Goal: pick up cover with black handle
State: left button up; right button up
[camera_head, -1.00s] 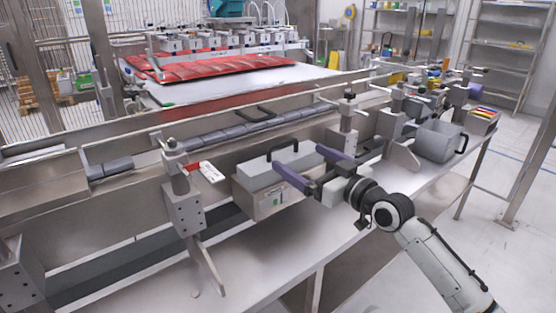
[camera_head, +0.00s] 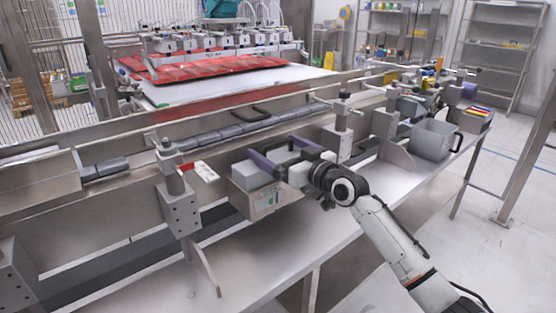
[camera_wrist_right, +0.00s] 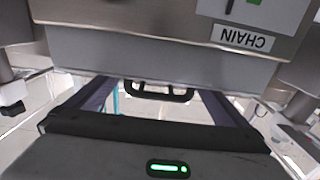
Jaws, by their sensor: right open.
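The grey cover (camera_head: 250,174) sits on a metal box at the middle of the long bench. Its black handle (camera_wrist_right: 160,93) shows clearly in the wrist view, between the two fingers and apart from both. The cover's grey side (camera_wrist_right: 150,55) shows above it there. My right gripper (camera_head: 272,147) is open and empty, its purple fingers over the cover, one on each side of the handle. In the head view the gripper hides much of the handle and part of the cover. My left gripper is not in view.
The metal box (camera_head: 268,203) carries a label; it reads CHAIN in the wrist view. A clamp post (camera_head: 180,208) stands left of it and another post (camera_head: 338,135) right. A grey bin (camera_head: 432,140) stands farther right.

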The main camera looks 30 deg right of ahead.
jog(key=c, duration=1.3)
jog(key=shift+r, duration=0.1)
jog(key=shift+c, duration=0.3)
jog(key=shift+r, duration=0.1)
